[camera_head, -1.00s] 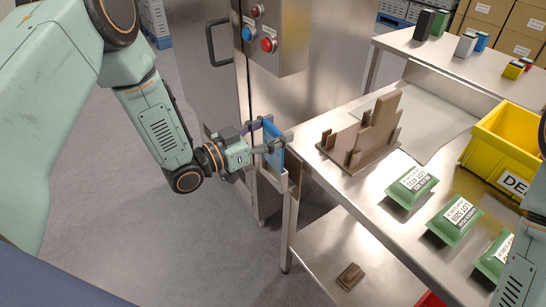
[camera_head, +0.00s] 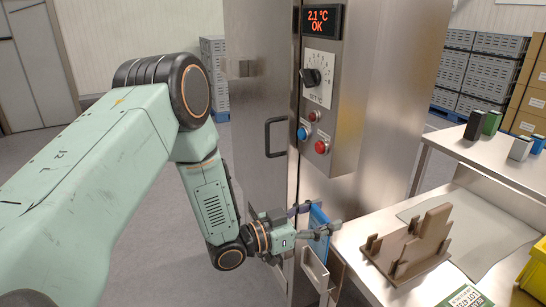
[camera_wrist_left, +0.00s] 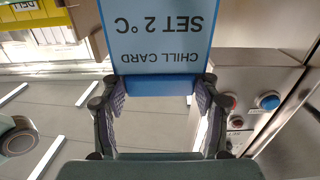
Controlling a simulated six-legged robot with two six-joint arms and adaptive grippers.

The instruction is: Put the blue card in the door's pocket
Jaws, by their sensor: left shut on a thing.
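The blue card (camera_head: 318,222) is between the fingers of my left gripper (camera_head: 324,217), which is shut on it, in front of the steel cabinet. In the left wrist view the card (camera_wrist_left: 158,38) reads "CHILL CARD SET 2°C" upside down, its near edge between the two fingertips (camera_wrist_left: 160,86). A pale metal holder (camera_head: 315,270), which looks like the pocket, is just below the card. The card appears above it; whether they touch I cannot tell. The cabinet door (camera_head: 252,110) has a dark handle. My right gripper is out of view.
A control panel (camera_head: 325,90) with a dial, buttons and a "2.1 °C OK" display is above the gripper. A steel table (camera_head: 375,285) to the right carries a brown stand (camera_head: 410,250) and a green packet (camera_head: 468,297). Floor is clear at left.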

